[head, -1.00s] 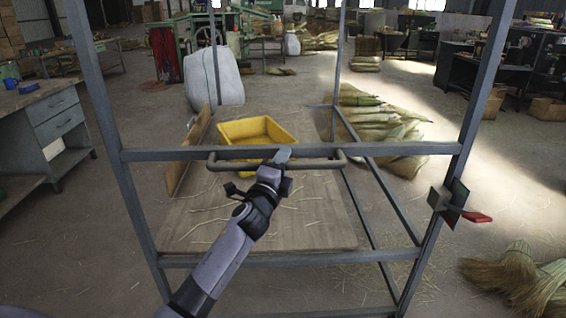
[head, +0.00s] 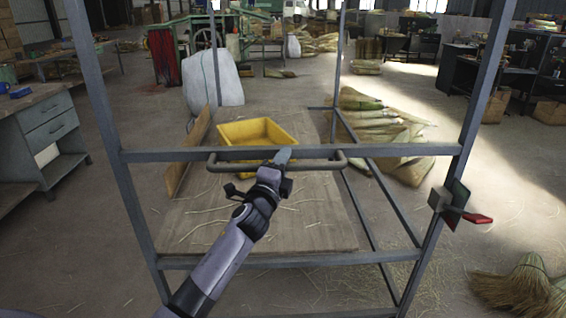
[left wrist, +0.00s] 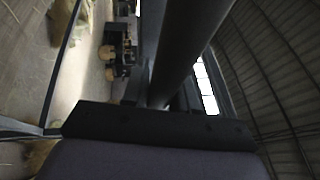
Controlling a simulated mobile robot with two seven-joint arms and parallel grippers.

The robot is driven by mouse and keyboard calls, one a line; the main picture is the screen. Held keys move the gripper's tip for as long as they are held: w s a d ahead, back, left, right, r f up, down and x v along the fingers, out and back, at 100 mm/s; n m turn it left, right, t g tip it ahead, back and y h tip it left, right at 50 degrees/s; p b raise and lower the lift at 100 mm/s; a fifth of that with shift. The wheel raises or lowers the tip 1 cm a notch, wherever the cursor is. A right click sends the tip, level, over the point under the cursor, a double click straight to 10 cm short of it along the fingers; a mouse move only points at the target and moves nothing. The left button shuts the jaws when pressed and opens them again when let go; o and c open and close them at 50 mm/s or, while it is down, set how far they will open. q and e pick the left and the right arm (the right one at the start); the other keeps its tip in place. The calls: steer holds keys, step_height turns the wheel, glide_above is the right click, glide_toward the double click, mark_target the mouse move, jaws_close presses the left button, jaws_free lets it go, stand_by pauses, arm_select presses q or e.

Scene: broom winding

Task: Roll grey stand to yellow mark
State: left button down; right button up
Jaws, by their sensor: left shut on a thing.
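The grey stand (head: 123,190) is a tall metal frame that fills the middle of the head view. A curved grey handle (head: 338,162) runs across its near crossbar. My left gripper (head: 281,160) is shut on this handle, near its middle. In the left wrist view a thick dark bar (left wrist: 183,50) runs up from between the jaws. The stand's low wooden deck (head: 310,215) carries a yellow bin (head: 230,133). I see no yellow floor mark in these views. My right gripper is not in view.
Straw bundles (head: 410,170) lie on the floor beyond the stand's right side, and more straw (head: 520,285) lies at the lower right. A grey workbench (head: 50,130) stands at the left. A white sack (head: 225,85) stands beyond the deck. Floor (head: 480,200) is open at right.

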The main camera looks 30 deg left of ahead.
arm_select(q)
steer(key=c, duration=1)
jaws_free()
steer(key=shift+o, duration=0.2)
steer(key=a+v, duration=0.1)
steer(key=v, duration=0.6)
steer(key=shift+d, duration=0.4)
steer(key=s+d+f+n+g+h+p, duration=0.1)
steer(key=s+d+f+n+g+h, duration=0.2)
steer(key=s+f, duration=0.4)
steer(key=s+d+f+n+g+p, duration=0.1)
steer(key=s+d+f+n+g, duration=0.1)
steer(key=s+f+n, duration=0.45)
steer(key=s+d+f+n+g+h+p, duration=0.2)
steer(key=s+d+f+n+g, duration=0.2)
steer(key=s+f, duration=0.6)
steer(key=s+d+n, duration=0.1)
steer(key=s+d, duration=0.1)
steer(key=s, duration=0.2)
steer(key=shift+s+d+f, duration=0.2)
steer(key=shift+f, duration=0.2)
